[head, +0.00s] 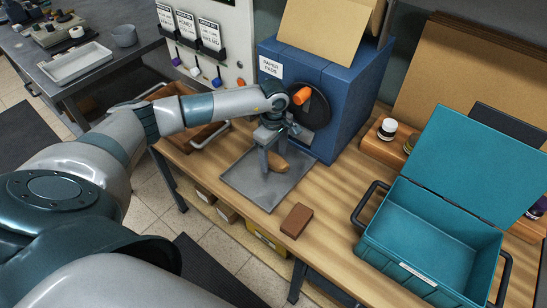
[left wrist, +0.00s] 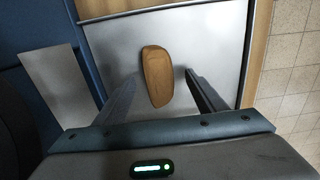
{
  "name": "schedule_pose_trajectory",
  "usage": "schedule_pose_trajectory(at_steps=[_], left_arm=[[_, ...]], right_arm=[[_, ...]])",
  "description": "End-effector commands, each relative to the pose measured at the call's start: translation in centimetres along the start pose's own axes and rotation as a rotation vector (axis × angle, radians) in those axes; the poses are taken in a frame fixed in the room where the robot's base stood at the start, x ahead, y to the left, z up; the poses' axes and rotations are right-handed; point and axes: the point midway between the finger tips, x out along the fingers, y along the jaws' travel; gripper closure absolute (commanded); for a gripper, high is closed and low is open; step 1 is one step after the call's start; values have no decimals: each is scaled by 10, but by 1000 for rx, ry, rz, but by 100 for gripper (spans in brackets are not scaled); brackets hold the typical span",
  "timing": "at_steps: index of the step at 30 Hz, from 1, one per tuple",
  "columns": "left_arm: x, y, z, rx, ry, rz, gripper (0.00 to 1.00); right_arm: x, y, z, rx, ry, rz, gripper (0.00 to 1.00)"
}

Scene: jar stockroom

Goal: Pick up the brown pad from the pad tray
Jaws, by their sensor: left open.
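The brown pad (head: 278,162), an oblong with rounded ends, lies on the grey metal pad tray (head: 258,191) in front of the blue paper pads box. My left gripper (head: 273,160) points down over the tray at the pad. It is open and empty. In the left wrist view the pad (left wrist: 157,78) lies between the two spread fingers, with a gap on each side. The fingers partly cover the pad in the head view. I cannot tell the exact height of the fingertips above the tray. My right gripper is not in view.
The blue paper pads box (head: 335,95) stands right behind the tray. A brown block (head: 297,221) lies on the table in front. An open teal case (head: 425,235) stands at the right, with small jars behind it. A wooden tray (head: 190,135) is at the left.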

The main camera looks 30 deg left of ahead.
Motion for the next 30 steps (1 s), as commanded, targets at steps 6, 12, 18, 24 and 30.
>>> schedule_pose_trajectory(at_steps=[6, 12, 18, 24, 30], left_arm=[[10, -1, 0, -1, 0, -1, 36], [10, 0, 0, -1, 0, 0, 36], [10, 0, 0, -1, 0, 0, 38], [10, 0, 0, -1, 0, 0, 80], [10, 0, 0, -1, 0, 0, 80]], right_arm=[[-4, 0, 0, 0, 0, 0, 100], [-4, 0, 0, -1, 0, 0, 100], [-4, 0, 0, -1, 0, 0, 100], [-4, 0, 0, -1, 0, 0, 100], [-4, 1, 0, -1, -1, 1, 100]])
